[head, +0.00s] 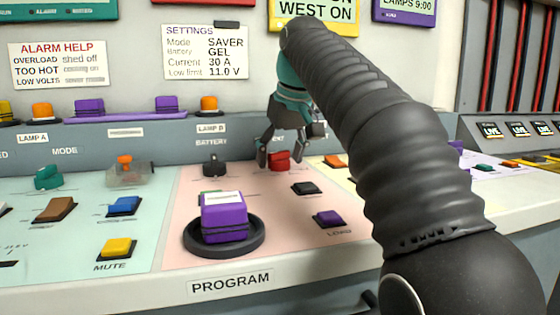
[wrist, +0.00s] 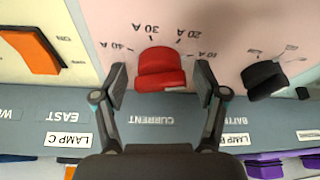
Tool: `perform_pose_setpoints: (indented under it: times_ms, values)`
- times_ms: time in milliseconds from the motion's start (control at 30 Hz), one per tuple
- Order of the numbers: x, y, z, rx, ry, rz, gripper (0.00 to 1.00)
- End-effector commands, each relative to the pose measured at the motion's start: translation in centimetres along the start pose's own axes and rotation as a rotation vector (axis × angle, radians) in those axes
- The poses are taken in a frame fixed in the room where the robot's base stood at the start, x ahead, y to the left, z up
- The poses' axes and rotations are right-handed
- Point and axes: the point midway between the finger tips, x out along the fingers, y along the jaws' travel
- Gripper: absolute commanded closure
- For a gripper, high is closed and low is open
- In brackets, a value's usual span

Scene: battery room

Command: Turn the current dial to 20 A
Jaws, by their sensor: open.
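The red current dial (head: 279,161) sits on the pink panel, its label partly hidden behind my gripper. In the wrist view the dial (wrist: 160,68) appears above the CURRENT label (wrist: 151,120), with marks 40 A, 30 A, 20 A and 10 A printed around its far side, upside down. I cannot tell for sure which mark it points to. My gripper (head: 290,150) is open over the dial. In the wrist view its fingers (wrist: 160,80) stand either side of the dial, with gaps showing between them and the red knob.
A black battery dial (wrist: 264,78) is beside the current dial; it also shows in the head view (head: 214,164). An orange rocker switch (wrist: 30,50) lies on the other side. A purple block (head: 224,222) stands in a round black dish. A settings card (head: 205,52) reads Current 30 A.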

Motion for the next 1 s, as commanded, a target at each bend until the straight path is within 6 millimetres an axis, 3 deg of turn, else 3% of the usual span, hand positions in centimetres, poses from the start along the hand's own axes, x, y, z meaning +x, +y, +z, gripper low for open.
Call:
perform_pose_setpoints:
  times_ms: [267, 467, 500, 1000]
  values:
    - [0.11, 0.01, -0.01, 0.0, 0.0, 0.0, 0.28]
    - [0.11, 0.01, 0.0, 0.0, 0.0, 0.0, 0.75]
    - [0.11, 0.01, 0.0, 0.0, 0.0, 0.0, 0.8]
    - [-0.29, 0.17, -0.12, -0.12, -0.002, -0.051, 0.8]
